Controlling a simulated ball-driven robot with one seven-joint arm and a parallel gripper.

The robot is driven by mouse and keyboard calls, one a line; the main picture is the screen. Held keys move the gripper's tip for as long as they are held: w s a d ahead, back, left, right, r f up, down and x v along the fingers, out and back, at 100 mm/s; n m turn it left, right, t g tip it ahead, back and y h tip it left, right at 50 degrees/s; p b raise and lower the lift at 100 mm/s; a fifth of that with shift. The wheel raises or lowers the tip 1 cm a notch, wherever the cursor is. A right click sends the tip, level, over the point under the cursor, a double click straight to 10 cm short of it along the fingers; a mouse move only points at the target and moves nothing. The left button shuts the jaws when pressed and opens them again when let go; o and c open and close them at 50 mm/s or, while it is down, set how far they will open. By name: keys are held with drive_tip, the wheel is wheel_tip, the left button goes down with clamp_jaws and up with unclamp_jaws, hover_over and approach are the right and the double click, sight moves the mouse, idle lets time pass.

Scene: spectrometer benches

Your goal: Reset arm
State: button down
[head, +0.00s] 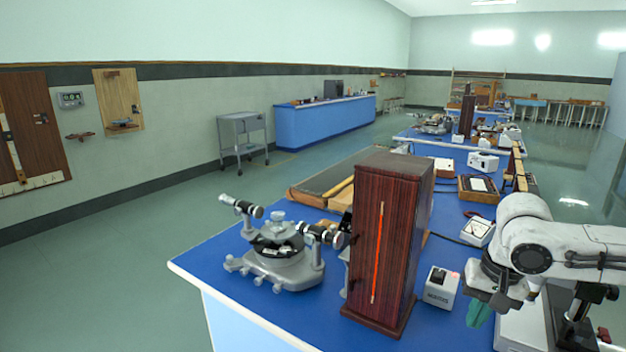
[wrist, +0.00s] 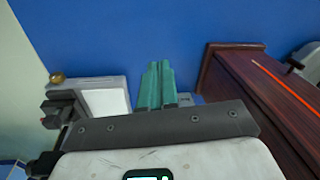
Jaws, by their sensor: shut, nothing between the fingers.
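My gripper (wrist: 156,86) shows in the wrist view with its two green fingers together and nothing between them. In the head view my gripper (head: 478,312) is at the lower right, above the blue bench. A tall dark-red wooden lamp box (head: 390,245) with a glowing orange slit stands to its left. The lamp box (wrist: 265,95) is on the right in the wrist view. A small white box (head: 441,287) sits between the lamp box and my gripper. A grey spectrometer (head: 280,258) with its telescopes stands further left, near the bench edge.
The blue bench top (head: 232,262) has clear room at its left corner. A white apparatus with a dark clamp (wrist: 104,98) is left of my fingers in the wrist view. A grey trolley (head: 243,138) stands by the wall, and more benches continue behind.

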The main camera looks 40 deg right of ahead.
drive_tip(key=w+a+r+n+t+y, duration=0.2)
drive_tip(key=w+a+r+n+t, duration=0.1)
drive_tip(key=w+a, duration=0.55)
drive_tip(key=w+a+r+n+t+y, duration=0.25)
drive_tip(key=w+a, duration=0.25)
drive_tip(key=a, duration=0.6)
drive_tip(key=w+a+r+n+t+y, duration=0.1)
drive_tip(key=w+a+r+n+t, duration=0.25)
drive_tip(key=w+a, duration=0.45)
drive_tip(key=s+a+f+g+h, duration=0.1)
drive_tip(key=s+a+f+g, duration=0.1)
drive_tip(key=s+f, duration=0.8)
drive_tip(key=s+a+f+g+h, duration=0.25)
drive_tip(key=s+f, duration=0.35)
drive_tip(key=f, duration=0.8)
drive_tip(key=s+d+f+n+g+h, duration=0.1)
drive_tip(key=s+d+f, duration=0.3)
drive_tip(key=s, duration=0.5)
drive_tip(key=s+d+f+g+h, duration=0.1)
drive_tip(key=s+d+f+g, duration=0.2)
drive_tip(key=s, duration=0.6)
wheel_tip(320, 180, down, 2)
drive_tip(key=shift+s+d+f+n+g, duration=0.1)
drive_tip(key=shift+s+d+n+g, duration=0.15)
drive_tip(key=shift+d+n+g, duration=0.15)
